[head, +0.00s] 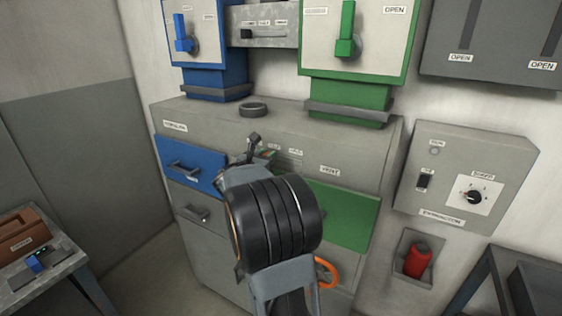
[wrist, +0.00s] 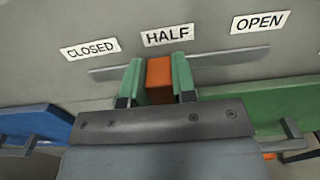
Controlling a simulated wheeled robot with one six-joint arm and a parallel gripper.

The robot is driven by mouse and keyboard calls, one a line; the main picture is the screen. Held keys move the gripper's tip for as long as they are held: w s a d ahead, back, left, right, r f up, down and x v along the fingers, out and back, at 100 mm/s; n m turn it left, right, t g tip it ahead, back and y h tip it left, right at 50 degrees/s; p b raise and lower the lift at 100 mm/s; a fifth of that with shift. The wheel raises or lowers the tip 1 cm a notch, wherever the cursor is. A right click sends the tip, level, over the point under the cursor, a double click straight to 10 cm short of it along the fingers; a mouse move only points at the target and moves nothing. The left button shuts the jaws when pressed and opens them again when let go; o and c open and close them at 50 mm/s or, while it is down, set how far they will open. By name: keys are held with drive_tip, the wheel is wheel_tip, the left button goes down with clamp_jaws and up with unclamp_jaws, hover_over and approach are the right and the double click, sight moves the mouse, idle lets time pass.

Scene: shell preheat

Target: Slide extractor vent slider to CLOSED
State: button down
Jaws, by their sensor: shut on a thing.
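The orange vent slider (wrist: 159,82) sits on a horizontal slot (wrist: 112,72) in the grey panel, below the HALF label (wrist: 167,36). The CLOSED label (wrist: 90,49) is to its left and the OPEN label (wrist: 259,22) to its right. My gripper (wrist: 159,88) has its two green fingers shut on the slider, one on each side. In the head view my gripper (head: 266,157) is at the upper front of the grey cabinet (head: 350,148), and my arm hides much of the slider and its labels.
A blue drawer (head: 190,165) and a green panel (head: 345,215) flank my arm. Above are a blue-framed unit (head: 205,40) and a green-framed unit (head: 355,45). A dark ring (head: 253,109) lies on the cabinet top. An orange handwheel (head: 328,272) shows low behind my arm.

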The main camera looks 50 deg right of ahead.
drive_tip(key=w+a, duration=0.1)
drive_tip(key=w, duration=0.5)
drive_tip(key=shift+w+a+r+p, duration=0.15)
drive_tip(key=shift+w+a+p, duration=0.05)
drive_tip(key=shift+a+p, duration=0.1)
drive_tip(key=c, duration=1)
unclamp_jaws()
drive_tip(key=shift+w+a, duration=0.1)
drive_tip(key=shift+w, duration=0.1)
drive_tip(key=shift+o, duration=0.4)
drive_tip(key=shift+s, duration=0.1)
drive_tip(key=b+v, duration=0.3)
drive_tip(key=v, duration=1)
drive_tip(key=shift+a, duration=0.35)
